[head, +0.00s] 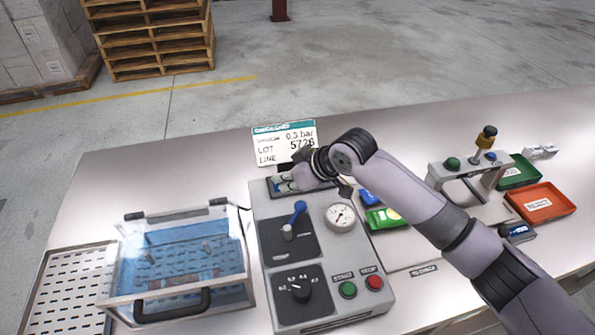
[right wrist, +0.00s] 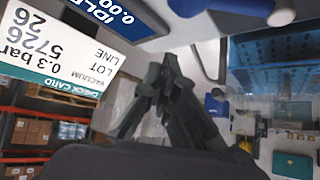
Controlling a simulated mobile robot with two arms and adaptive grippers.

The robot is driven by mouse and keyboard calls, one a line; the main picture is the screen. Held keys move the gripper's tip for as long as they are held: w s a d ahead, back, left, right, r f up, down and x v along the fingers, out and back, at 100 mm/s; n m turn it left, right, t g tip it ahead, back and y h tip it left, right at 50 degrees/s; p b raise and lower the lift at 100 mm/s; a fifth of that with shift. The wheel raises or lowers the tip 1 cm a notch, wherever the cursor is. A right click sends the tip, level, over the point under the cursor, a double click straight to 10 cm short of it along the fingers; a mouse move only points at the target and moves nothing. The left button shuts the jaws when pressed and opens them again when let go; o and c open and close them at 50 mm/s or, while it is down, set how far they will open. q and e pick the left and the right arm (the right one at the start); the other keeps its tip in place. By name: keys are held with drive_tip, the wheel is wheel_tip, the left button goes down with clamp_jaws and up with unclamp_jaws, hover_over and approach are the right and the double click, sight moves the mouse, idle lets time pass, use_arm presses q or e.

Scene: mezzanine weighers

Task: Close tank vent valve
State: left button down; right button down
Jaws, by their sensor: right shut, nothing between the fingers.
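The blue-handled vent valve (head: 299,210) is on a black plate on the grey control box, left of the gauge. Its handle slants up toward the back right; its plate label is too small to read. A blue handle part (right wrist: 255,6) also shows at the top of the right wrist view. The clear tank (head: 130,292) with blue water stands left of the box. My right gripper (right wrist: 168,70) is shut and empty. My right arm reaches over the back of the box, behind the valve and apart from it; its fingers are mostly hidden in the head view. My left gripper is out of view.
The box also carries a gauge (head: 340,216), a black knob (head: 299,289), a green button (head: 347,289) and a red button (head: 375,282). A check card (head: 285,143) stands behind it. Green and blue packets lie right of the box. A perforated tray (head: 66,300) is at far left.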

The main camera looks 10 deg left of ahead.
sight(295, 219)
drive_tip(key=shift+x, duration=0.85)
drive_tip(key=shift+w+d+f+p, duration=0.1)
drive_tip(key=shift+f+p, duration=0.1)
drive_tip(key=shift+p, duration=0.25)
drive_tip(key=d, duration=0.1)
drive_tip(key=s+p, duration=0.1)
drive_tip(key=d, duration=0.1)
drive_tip(key=shift+s+d+f, duration=0.4)
drive_tip(key=shift+d, duration=0.2)
drive_tip(key=shift+a, duration=0.15)
